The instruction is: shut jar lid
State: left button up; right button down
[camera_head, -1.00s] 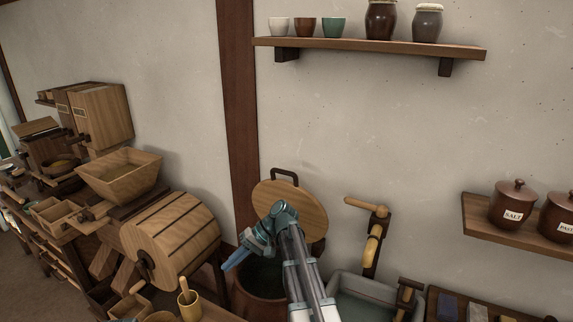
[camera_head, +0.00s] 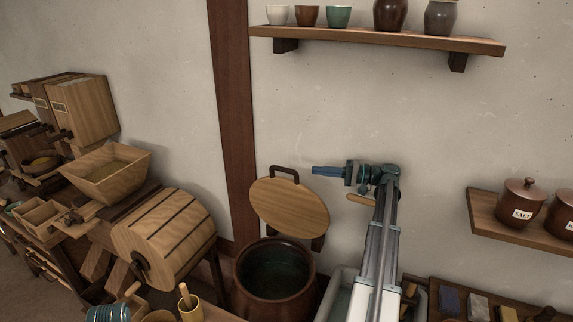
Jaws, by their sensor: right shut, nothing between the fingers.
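A large brown jar (camera_head: 275,299) stands open on the floor in the lower middle, its dark inside showing. Its round wooden lid (camera_head: 290,208) is tilted up behind the mouth, near the wall, with a dark handle (camera_head: 284,171) at its top edge. My right gripper (camera_head: 318,171) is shut and empty. It points left, at about handle height in the picture, just right of the handle and apart from it.
A grey basin (camera_head: 341,292) stands right of the jar, partly behind my right arm. Shelves with cups (camera_head: 380,38) and labelled jars (camera_head: 523,201) are on the wall.

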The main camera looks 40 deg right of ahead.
jog(key=x, duration=0.9)
jog(key=shift+w+r, duration=0.15)
jog(key=shift+w, duration=0.25)
jog(key=shift+a, duration=0.15)
